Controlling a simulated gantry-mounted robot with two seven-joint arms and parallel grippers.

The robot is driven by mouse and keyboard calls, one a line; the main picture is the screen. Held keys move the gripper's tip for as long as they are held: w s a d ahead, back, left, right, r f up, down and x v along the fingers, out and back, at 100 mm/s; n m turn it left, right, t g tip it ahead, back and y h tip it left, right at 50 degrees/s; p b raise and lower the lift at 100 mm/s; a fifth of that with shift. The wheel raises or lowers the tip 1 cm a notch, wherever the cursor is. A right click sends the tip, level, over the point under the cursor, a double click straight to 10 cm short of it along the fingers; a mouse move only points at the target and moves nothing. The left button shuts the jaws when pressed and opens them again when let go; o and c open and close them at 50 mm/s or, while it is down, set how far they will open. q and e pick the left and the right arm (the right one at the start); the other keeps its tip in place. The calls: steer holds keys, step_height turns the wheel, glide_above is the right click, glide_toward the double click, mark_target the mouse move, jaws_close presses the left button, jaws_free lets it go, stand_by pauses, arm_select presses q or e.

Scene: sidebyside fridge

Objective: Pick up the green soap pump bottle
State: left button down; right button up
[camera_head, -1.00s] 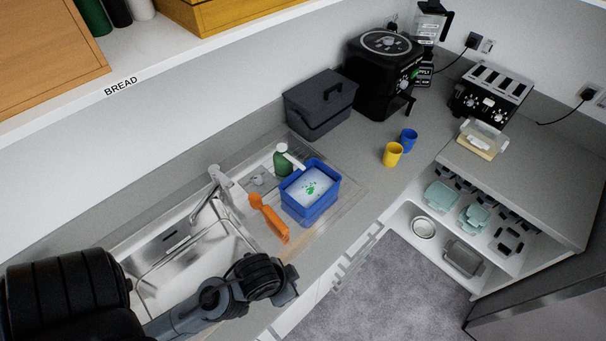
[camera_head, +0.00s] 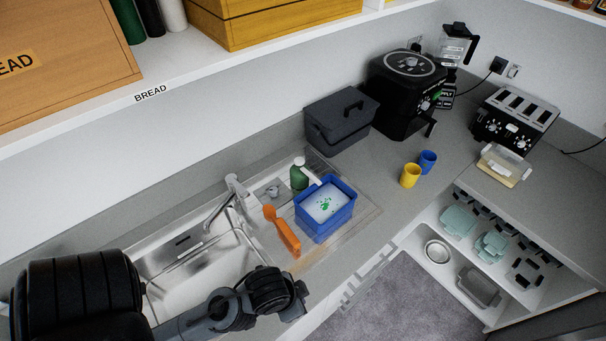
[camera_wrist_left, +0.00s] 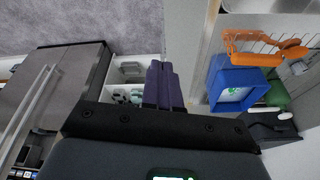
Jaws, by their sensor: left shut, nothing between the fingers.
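The green soap pump bottle (camera_head: 298,178) with its white pump top stands upright on the drainer beside the sink, just behind the blue tub (camera_head: 316,226), which hides its lower part. In the left wrist view part of the green bottle (camera_wrist_left: 278,95) shows at the right edge, beside the blue tub (camera_wrist_left: 219,72). My left gripper (camera_wrist_left: 162,68) is shut and empty, its dark purple fingers together, well apart from the bottle. In the head view my left arm reaches over the front of the sink. My right gripper is not in view.
An orange brush (camera_head: 283,232) lies between the sink (camera_head: 190,268) and the blue tub. A dark grey bin (camera_head: 340,121) stands behind the bottle. A yellow cup (camera_head: 410,176) and a blue cup (camera_head: 428,161) stand to the right. The shelf (camera_head: 200,72) overhangs at upper left.

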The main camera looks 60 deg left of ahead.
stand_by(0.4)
arm_select(q)
jaws_free()
stand_by(0.4)
steer(key=shift+f, duration=0.1)
